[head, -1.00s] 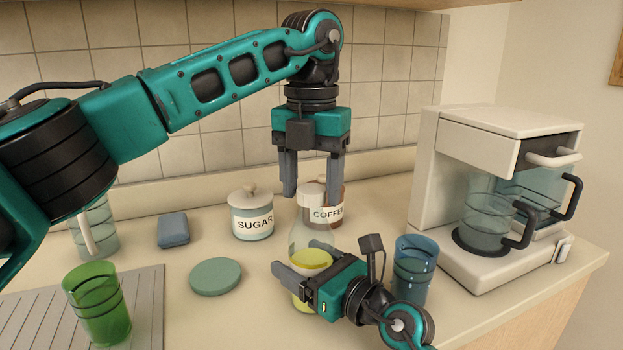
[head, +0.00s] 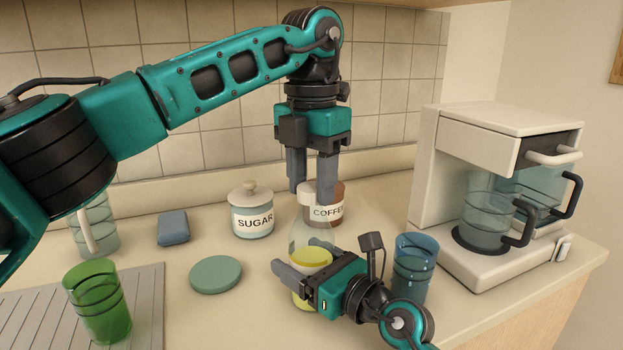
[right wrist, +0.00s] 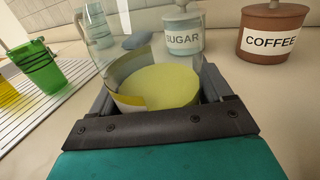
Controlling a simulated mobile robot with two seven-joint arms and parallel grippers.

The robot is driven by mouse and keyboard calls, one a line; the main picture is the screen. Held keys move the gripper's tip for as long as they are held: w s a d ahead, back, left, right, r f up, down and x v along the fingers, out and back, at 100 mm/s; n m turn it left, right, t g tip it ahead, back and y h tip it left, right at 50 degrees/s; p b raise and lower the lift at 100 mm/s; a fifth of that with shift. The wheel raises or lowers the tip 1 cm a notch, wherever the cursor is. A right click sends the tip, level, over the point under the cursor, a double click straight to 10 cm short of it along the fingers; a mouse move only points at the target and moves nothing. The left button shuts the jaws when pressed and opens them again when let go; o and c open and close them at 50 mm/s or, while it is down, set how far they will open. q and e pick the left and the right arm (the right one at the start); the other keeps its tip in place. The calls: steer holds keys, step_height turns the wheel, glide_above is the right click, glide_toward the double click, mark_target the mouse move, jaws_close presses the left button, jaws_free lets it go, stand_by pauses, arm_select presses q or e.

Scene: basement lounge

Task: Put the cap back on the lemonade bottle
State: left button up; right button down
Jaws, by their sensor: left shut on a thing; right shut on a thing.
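The lemonade bottle (head: 299,236) is clear and stands upright on the counter, with yellow lemonade in its lower part. My right gripper (head: 304,260) is shut around its lower body from the right. The right wrist view shows the bottle (right wrist: 101,35) between the fingers. My left gripper (head: 312,193) points straight down over the bottle's top, shut on the white cap (head: 309,187). The cap is at the bottle's mouth, partly hidden by the fingers; I cannot tell whether it is fully seated.
The coffee canister (head: 333,211) is close behind the bottle; the sugar jar (head: 251,222) is left of it. A blue glass (head: 413,262) stands near my right wrist, with the coffee maker (head: 490,120) beyond. A green disc (head: 216,274) and green glass (head: 98,300) are left.

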arm_select(q)
steer(key=shift+m, duration=0.8)
steer(key=o, duration=1.2)
steer(key=shift+o, duration=0.2)
step_height(320, 180, up, 10)
steer(key=shift+r, duration=1)
arm_select(e)
jaws_free()
